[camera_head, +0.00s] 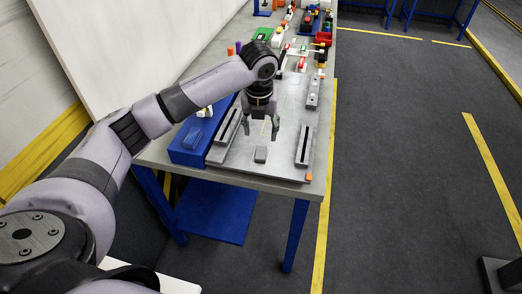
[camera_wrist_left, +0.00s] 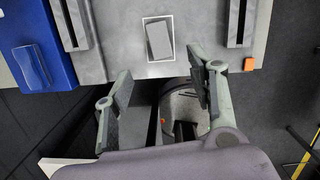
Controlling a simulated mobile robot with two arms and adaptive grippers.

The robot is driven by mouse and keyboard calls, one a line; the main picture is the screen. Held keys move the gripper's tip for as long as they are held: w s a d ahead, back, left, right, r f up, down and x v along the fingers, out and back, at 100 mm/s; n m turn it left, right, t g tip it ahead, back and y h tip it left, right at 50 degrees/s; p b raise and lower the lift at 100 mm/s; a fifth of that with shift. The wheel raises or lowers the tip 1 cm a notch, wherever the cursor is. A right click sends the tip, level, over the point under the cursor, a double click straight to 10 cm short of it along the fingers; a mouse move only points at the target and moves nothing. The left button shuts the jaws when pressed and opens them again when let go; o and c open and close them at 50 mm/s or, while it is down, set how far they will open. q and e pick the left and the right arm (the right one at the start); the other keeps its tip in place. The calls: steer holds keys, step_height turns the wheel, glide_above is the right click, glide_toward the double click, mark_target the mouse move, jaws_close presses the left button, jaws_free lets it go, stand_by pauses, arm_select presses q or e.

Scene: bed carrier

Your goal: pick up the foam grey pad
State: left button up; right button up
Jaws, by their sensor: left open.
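The foam grey pad (camera_head: 261,154) is a small grey block on the grey fixture plate, near the front end of the workbench. In the left wrist view the pad (camera_wrist_left: 159,40) lies within a thin pale rectangular outline. My left gripper (camera_head: 262,130) is open and empty, with its fingers pointing down above the plate, a little behind the pad in the head view. In the left wrist view its two fingers (camera_wrist_left: 160,76) are spread wide, and the pad shows beyond the gap between them, clear of both. My right gripper is not in view.
Slotted grey rails (camera_head: 304,145) flank the pad on the plate. A blue tray (camera_head: 183,155) with a blue block stands at the left. An orange cube (camera_head: 308,177) is at the front right corner. Several coloured parts crowd the bench's far end.

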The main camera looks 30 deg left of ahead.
mark_target(261, 152)
arm_select(q)
steer(key=f, duration=0.2)
steer(key=a+f, duration=0.1)
steer(key=shift+w+f, duration=0.35)
steer(key=shift+w+f+p, duration=0.15)
steer(key=shift+f+p, duration=0.3)
steer(key=shift+f, duration=0.45)
steer(key=f, duration=0.1)
steer(key=f+p, duration=0.1)
steer(key=f, duration=0.2)
steer(key=shift+w+f+p, duration=0.25)
steer(key=shift+p, duration=0.1)
steer(key=shift+f, duration=0.25)
steer(key=shift+d, duration=0.1)
steer(key=shift+c, duration=0.9)
steer(key=shift+r, duration=0.1)
steer(key=c, duration=0.7)
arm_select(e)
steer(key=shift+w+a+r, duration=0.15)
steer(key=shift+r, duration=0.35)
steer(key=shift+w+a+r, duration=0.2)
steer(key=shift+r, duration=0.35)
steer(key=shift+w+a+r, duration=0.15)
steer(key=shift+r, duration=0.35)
arm_select(q)
steer(key=shift+o, duration=0.2)
